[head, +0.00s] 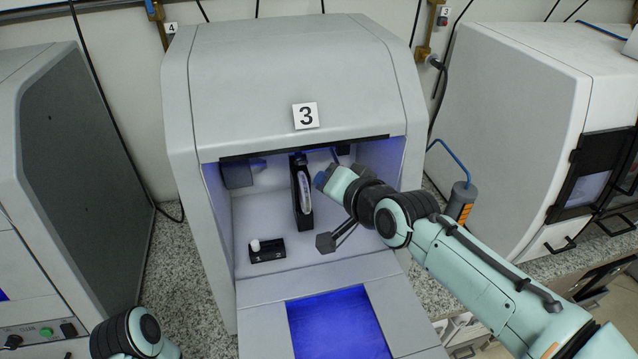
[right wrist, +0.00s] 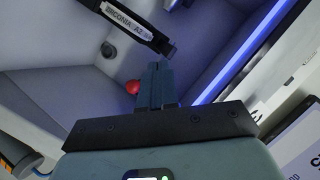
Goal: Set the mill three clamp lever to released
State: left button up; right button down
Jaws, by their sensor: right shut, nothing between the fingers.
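Mill three (head: 290,75), a grey cabinet marked 3, stands open at the front. A black holder carries an upright blank labelled zirconia (head: 307,190); the label also shows in the wrist view (right wrist: 133,22). A small black base with a white knob (head: 267,250) sits on the chamber floor at left. In the wrist view a round red knob (right wrist: 132,87) shows just left of my right fingers. I cannot tell which knob belongs to the clamp lever. My right gripper (head: 321,180) is shut and empty inside the chamber, right of the holder; its fingers show in the wrist view (right wrist: 157,75). My left gripper is out of view.
Grey spindle-like parts (head: 238,174) hang at the chamber's upper left. The chamber's side walls and top edge (head: 305,148) surround my right arm closely. Another machine (head: 520,110) stands at right, one at left (head: 75,150). The front ledge is clear.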

aim_at(302, 162)
jog(key=s+a+f+m+t+h+b, duration=0.1)
jog(key=s+f+m+t+b, duration=0.2)
jog(key=m, duration=1.2)
jog(key=s+a+f+m+t+h+b, duration=0.15)
jog(key=m+t+b, duration=0.35)
jog(key=m, duration=0.9)
jog(key=p+x, duration=0.1)
jog(key=x, duration=0.5)
jog(key=f+p+x, duration=0.1)
jog(key=x, duration=0.2)
jog(key=shift+w+r+p, duration=0.1)
jog(key=shift+w+p, duration=0.2)
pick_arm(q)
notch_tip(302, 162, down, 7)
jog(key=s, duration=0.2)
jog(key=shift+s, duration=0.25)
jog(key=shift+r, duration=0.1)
pick_arm(e)
notch_tip(302, 162, up, 2)
jog(key=g+p, duration=0.1)
jog(key=p, duration=0.2)
jog(key=shift+g, duration=0.3)
jog(key=shift+w+r, duration=0.2)
pick_arm(q)
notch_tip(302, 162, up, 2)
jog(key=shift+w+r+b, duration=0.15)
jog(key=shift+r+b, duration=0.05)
jog(key=shift+b, duration=0.1)
pick_arm(e)
jog(key=shift+s+a+r, duration=0.1)
